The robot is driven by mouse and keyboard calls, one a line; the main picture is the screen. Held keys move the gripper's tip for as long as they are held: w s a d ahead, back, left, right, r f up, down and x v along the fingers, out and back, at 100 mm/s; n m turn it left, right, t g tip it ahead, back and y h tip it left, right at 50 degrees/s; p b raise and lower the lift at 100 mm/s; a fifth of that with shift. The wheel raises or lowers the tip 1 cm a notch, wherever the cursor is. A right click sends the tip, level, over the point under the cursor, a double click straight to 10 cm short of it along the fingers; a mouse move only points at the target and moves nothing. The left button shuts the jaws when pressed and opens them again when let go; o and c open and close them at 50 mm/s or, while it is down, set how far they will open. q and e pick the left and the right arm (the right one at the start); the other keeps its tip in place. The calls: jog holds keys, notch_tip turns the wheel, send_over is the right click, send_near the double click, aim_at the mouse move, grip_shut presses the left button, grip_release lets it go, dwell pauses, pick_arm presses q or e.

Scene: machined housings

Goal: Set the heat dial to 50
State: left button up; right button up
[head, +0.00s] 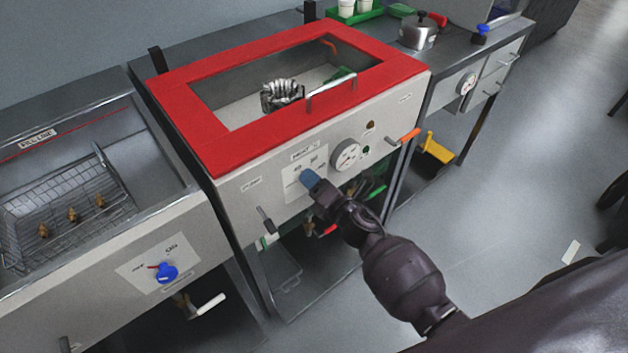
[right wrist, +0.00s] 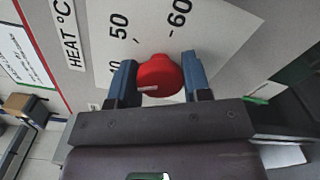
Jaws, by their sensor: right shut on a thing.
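The heat dial is a red knob (right wrist: 160,76) on a white scale plate (right wrist: 135,45), seen in the right wrist view. Its white pointer line points left in that view, toward the side where the partly hidden 40 is printed, and away from the 50. The 60 is at upper right of the knob. My right gripper (right wrist: 160,82) has its blue fingers shut on the knob, one on each side. In the head view the right gripper (head: 309,179) is at the plate on the front of the red-topped unit (head: 235,150) and hides the knob. My left gripper is out of view.
A round gauge (head: 346,154) and an orange-handled lever (head: 408,135) are right of the plate. A black handle (head: 265,218) sticks out to its lower left. A fryer with a wire basket (head: 65,205) and blue knob (head: 166,272) stands left. Open floor (head: 510,215) lies right.

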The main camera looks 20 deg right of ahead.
jog(key=m+p, duration=0.1)
jog(key=m, duration=0.4)
jog(key=shift+r+m+p, duration=0.15)
jog(key=shift+m+p, duration=0.15)
jog(key=m, duration=0.2)
jog(key=shift+m+p, duration=0.3)
jog(key=shift+p, duration=0.05)
jog(key=shift+m+p, duration=0.3)
jog(key=shift+m, duration=1.1)
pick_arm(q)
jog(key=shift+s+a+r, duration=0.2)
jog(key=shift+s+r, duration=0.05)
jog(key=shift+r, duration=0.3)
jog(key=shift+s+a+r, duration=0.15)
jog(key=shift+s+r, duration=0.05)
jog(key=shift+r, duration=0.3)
pick_arm(e)
jog(key=shift+m, duration=0.3)
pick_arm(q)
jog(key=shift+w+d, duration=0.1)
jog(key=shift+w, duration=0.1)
